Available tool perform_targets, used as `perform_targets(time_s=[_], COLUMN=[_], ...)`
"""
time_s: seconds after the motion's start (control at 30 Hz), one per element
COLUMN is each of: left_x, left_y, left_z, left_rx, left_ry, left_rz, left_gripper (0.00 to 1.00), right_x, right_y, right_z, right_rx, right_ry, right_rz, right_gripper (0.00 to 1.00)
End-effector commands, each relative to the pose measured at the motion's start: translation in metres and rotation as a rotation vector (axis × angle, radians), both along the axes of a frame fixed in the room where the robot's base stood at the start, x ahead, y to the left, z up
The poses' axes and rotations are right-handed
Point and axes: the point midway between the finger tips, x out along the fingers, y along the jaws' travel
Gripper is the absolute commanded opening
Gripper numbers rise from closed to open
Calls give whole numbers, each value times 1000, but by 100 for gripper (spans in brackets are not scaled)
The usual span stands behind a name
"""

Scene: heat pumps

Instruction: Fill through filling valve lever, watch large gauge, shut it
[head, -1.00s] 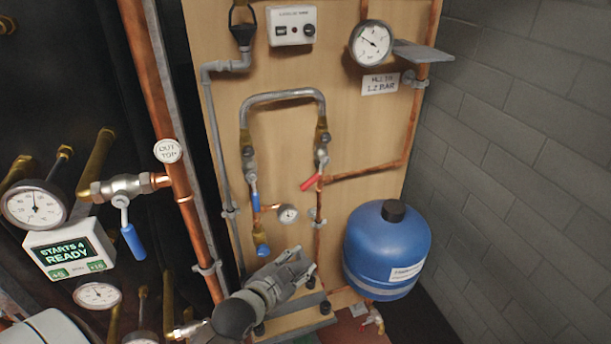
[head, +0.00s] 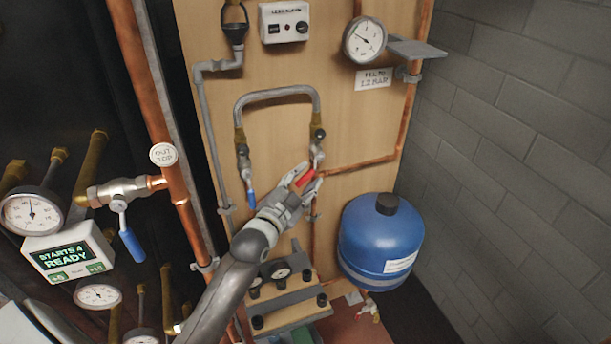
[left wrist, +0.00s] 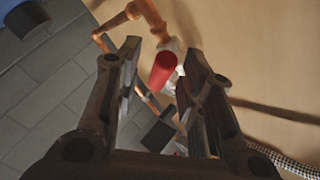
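The filling valve's red lever (head: 304,180) hangs down and to the left from its valve (head: 318,155), under the right end of the braided hose loop. My left gripper (head: 304,183) is at this lever. In the left wrist view the red lever (left wrist: 163,69) lies between the two open fingers, closer to the right one, and the fingers do not look closed on it. The large gauge (head: 365,41) is at the top right of the board, its needle pointing up-left; its numbers are too small to read. My right gripper is not in view.
A sign (head: 373,80) under the gauge reads fill to 1.2 bar. A blue lever (head: 251,198) hangs at the loop's left end. A blue vessel (head: 380,245) stands right of my left arm. A grey shelf (head: 418,49) juts out beside the gauge.

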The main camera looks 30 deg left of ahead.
Motion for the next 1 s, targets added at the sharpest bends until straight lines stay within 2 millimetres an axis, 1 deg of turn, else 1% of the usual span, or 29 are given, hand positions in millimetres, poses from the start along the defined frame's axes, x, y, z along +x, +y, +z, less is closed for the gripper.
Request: perform_targets(time_s=[0.03,0.13,0.4,0.43,0.47,0.7,1.0], left_x=[5,9,11,10,10,10,11], left_y=[0,0,0,0,0,0,0], left_z=[1,0,0,0,0,0,0], left_rx=[-1,0,0,0,0,0,1], left_ry=[-1,1,1,1,1,1,3], left_rz=[-1,0,-1,-1,0,0,0], left_gripper=[36,36,36,35,31,0,0], right_x=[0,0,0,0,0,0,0], right_y=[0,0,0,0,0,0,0], right_z=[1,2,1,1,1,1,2], right_rx=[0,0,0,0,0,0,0], right_ry=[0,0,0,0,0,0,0], right_rz=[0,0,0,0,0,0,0], right_gripper=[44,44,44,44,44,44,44])
